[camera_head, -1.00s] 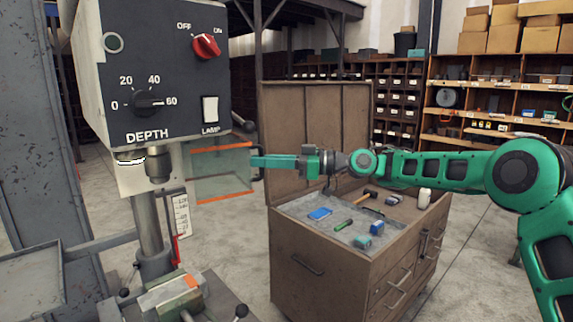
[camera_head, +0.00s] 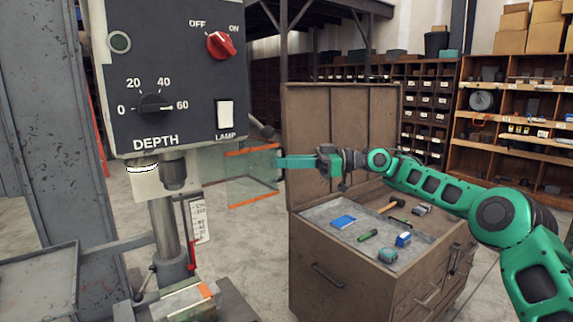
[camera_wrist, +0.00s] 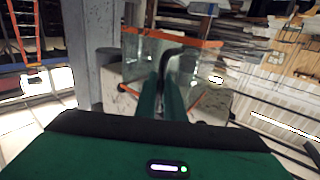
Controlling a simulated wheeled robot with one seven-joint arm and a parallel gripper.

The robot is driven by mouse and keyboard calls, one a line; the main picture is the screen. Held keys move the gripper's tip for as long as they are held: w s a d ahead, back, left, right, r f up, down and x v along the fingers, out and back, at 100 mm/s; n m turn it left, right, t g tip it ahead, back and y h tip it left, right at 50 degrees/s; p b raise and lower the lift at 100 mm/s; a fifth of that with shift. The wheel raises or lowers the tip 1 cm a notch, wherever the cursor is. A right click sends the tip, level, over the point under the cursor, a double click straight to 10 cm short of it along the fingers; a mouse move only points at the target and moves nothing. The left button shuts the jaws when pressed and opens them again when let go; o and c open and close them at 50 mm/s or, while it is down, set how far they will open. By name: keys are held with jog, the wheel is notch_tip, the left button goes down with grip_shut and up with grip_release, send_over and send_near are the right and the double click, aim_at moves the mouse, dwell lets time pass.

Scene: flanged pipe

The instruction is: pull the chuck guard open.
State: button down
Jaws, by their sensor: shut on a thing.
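The chuck guard (camera_head: 252,178) is a clear panel with orange top and bottom edges, to the right of the drill press chuck (camera_head: 174,171). My gripper (camera_head: 281,162) is at the guard's right edge, its green fingers level. In the wrist view the guard (camera_wrist: 138,55) shows clear faces under an orange rim. There my gripper (camera_wrist: 172,88) has its two fingers close together, shut on the guard's dark curved handle (camera_wrist: 180,50). The fingers hide part of the handle.
The press head (camera_head: 170,80) with dials stands at the left, above a column (camera_head: 163,230). A brown tool cabinet (camera_head: 330,280) with an open lid and loose tools stands below my arm. Shelves line the back. Floor shows between press and cabinet.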

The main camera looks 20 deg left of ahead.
jog(key=shift+s, duration=0.25)
jog(key=c, duration=2.1)
grip_release()
jog(key=shift+w+d+r, duration=0.1)
jog(key=shift+w+d, duration=0.05)
jog(key=shift+d, duration=0.1)
jog(key=v, duration=1.1)
jog(key=shift+w, duration=0.4)
